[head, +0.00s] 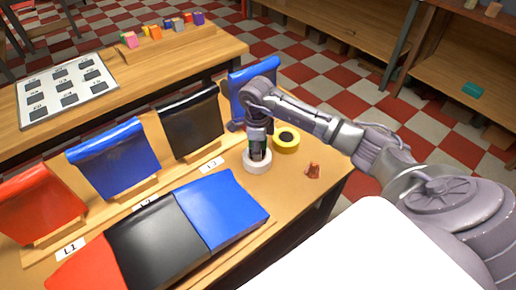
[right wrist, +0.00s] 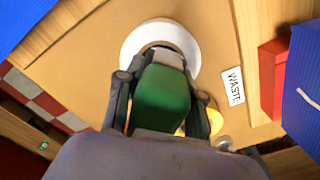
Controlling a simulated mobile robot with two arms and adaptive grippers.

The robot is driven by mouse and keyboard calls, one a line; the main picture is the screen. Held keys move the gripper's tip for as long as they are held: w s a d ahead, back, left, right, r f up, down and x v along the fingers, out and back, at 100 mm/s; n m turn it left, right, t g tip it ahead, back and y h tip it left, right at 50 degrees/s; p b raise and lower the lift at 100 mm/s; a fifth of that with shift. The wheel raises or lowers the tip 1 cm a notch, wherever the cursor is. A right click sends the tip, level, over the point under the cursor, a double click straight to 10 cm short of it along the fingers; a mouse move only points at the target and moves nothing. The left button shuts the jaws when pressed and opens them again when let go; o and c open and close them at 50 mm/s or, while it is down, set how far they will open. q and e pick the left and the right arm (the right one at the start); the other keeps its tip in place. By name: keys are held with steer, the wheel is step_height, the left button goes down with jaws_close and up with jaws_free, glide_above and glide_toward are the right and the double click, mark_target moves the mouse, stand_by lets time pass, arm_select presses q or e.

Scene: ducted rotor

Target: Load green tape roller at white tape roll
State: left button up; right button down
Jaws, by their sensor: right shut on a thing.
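My right gripper (head: 258,146) points down over the white tape roll (head: 257,165), which lies flat on the wooden table. The gripper is shut on the green tape roller (right wrist: 162,97), which shows between its fingers in the right wrist view. The white tape roll (right wrist: 134,42) shows there as a ring just beyond the far end of the roller. That end overlaps the roll's opening in the picture; I cannot tell whether it is inside the hole or above it. The lower part of the roller is hidden by the gripper. My left gripper is not in view.
A yellow tape roll (head: 287,147) lies close behind the white one. A small red object (head: 313,170) lies to the right. Blue (head: 220,208), black (head: 155,245) and red sheets lie in front. Coloured bags stand along the left. A WASTE label (right wrist: 233,88) is on the table.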

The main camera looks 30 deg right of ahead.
stand_by(0.6)
steer(key=shift+r+p, duration=2.3)
steer(key=shift+r, duration=1.2)
